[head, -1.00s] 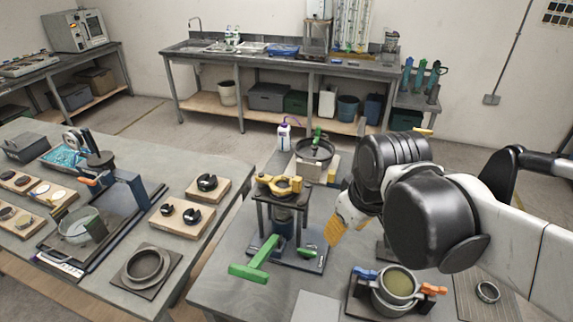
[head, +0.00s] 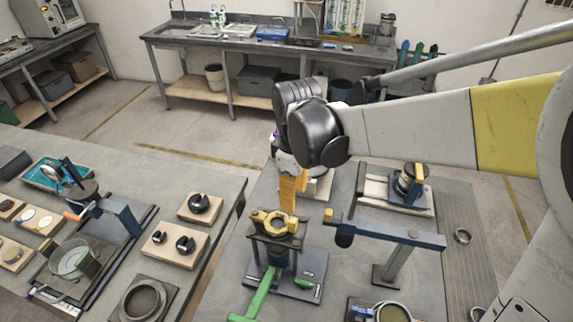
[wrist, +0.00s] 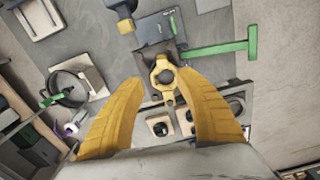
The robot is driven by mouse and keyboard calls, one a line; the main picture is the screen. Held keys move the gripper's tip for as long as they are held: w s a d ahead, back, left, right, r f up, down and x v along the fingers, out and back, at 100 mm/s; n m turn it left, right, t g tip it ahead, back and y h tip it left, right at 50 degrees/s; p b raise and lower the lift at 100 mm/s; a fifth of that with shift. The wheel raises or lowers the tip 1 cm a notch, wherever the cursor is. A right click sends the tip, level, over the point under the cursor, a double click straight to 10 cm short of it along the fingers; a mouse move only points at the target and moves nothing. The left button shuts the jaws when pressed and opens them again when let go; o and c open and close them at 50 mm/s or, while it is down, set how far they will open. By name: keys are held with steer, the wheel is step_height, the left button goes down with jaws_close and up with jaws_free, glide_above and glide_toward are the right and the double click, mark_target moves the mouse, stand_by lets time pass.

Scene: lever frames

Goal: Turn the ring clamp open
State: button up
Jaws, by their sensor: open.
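The yellow ring clamp (head: 275,224) sits on top of a dark stand (head: 284,262), with knobbed lugs around its ring. It also shows in the wrist view (wrist: 164,92), framed between my fingertips. A green T-shaped handle (head: 256,299) reaches out from the stand's lower part; in the wrist view the green handle (wrist: 222,50) extends to the right. My gripper (head: 288,206) points down just above the far side of the clamp, its yellow fingers overlapping in the head view. In the wrist view my gripper (wrist: 162,77) is open and empty. Contact with the clamp cannot be told.
A blue-grey arm on a post (head: 390,236) stands right of the clamp. A pot with a green handle (wrist: 70,88) shows left in the wrist view. A cup fixture (head: 392,313) is at the front. The left table (head: 215,235) holds wooden blocks, separated by a gap.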

mark_target(293, 220)
steer(key=f, duration=0.3)
steer(key=f+b, duration=0.1)
steer(key=f, duration=0.6)
steer(key=shift+s+f, duration=0.15)
steer(key=shift+s, duration=0.15)
jaws_close()
